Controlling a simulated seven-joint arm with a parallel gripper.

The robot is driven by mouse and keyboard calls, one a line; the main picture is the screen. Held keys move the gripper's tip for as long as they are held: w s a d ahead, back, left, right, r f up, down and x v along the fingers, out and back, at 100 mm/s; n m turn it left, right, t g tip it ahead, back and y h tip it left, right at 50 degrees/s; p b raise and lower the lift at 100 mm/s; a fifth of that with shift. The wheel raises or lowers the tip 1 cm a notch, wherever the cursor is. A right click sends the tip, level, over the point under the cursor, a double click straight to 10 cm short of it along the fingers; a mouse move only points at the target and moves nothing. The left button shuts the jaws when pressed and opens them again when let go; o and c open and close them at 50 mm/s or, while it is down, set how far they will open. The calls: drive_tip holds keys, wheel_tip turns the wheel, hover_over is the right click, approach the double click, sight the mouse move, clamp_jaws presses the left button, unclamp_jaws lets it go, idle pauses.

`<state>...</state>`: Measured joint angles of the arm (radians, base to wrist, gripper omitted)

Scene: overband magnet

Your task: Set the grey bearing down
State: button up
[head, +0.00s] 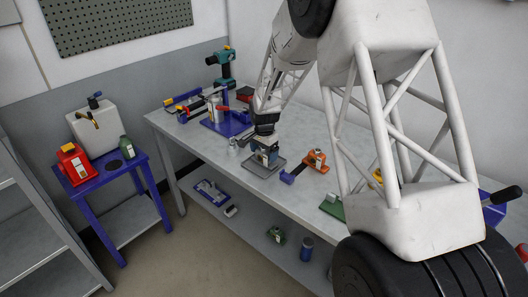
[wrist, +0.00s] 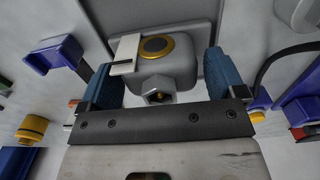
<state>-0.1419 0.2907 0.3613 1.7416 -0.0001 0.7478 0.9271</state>
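The grey bearing (wrist: 163,72) is a rounded grey housing with a gold ring around a dark centre and a hex nut on its near side. The plate also shows behind the bearing in the wrist view (wrist: 200,12). I cannot tell whether the bearing touches the plate.
On the workbench (head: 215,153), an orange device (head: 316,159) and a blue part (head: 288,178) lie right of the plate. A small silver piece (head: 232,147) is close on its left. A blue stand (head: 222,126) and a teal drill (head: 223,66) are farther back.

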drive_tip(key=shift+o, duration=0.6)
drive_tip(key=shift+r, duration=0.1)
wheel_tip(320, 180, up, 12)
idle(0.4)
drive_tip(key=shift+r, duration=0.1)
idle(0.6)
